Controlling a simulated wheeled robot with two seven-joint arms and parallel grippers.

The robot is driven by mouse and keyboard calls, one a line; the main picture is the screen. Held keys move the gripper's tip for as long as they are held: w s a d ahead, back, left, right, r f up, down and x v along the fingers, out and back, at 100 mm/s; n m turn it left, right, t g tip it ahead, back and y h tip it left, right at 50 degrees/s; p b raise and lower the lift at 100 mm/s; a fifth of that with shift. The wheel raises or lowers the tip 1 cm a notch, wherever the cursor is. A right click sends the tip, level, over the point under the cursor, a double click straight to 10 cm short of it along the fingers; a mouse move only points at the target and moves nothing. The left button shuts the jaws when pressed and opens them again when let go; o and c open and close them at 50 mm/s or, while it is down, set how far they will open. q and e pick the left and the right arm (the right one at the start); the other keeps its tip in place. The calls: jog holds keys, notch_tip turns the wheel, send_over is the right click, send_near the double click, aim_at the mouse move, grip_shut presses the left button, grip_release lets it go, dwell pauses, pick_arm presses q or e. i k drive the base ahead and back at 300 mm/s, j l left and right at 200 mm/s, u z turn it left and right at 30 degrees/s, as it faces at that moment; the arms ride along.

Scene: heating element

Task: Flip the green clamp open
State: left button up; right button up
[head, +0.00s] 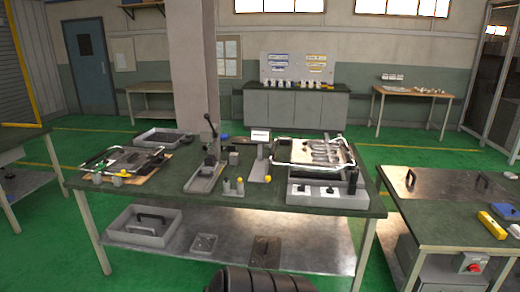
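A workbench (310,222) with a dark green top stands ahead of me. On its left, a brown board (147,172) carries a bent metal heating element (95,160) and small yellow-topped pieces. A grey fixture with an upright lever (210,140) stands near the bench's middle. Another looped heating element (320,150) lies at the right over a grey holder. I cannot make out a green clamp or tell any clamp's state at this size. Neither gripper is in view.
A grey bin (146,226) sits on the bench's lower shelf (225,235). A side bench (425,185) at the right holds a yellow object (491,224). Another bench (22,145) stands at the left edge. A pillar (192,70) rises behind. Green floor (60,230) is clear at the left.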

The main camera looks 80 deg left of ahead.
aim_at(100, 165)
jog(key=u, duration=3.7)
jog(key=i+u, duration=0.1)
jog(key=u, duration=0.15)
jog(key=i+j, duration=0.25)
jog(key=i, duration=0.55)
jog(key=i+j+u, duration=0.15)
jog(key=i+j, duration=0.15)
jog(key=i, duration=0.5)
jog(key=i+j, duration=0.15)
jog(key=i, duration=0.6)
jog(key=i+j+u, duration=0.1)
jog(key=i, duration=0.7)
jog(key=j, duration=0.1)
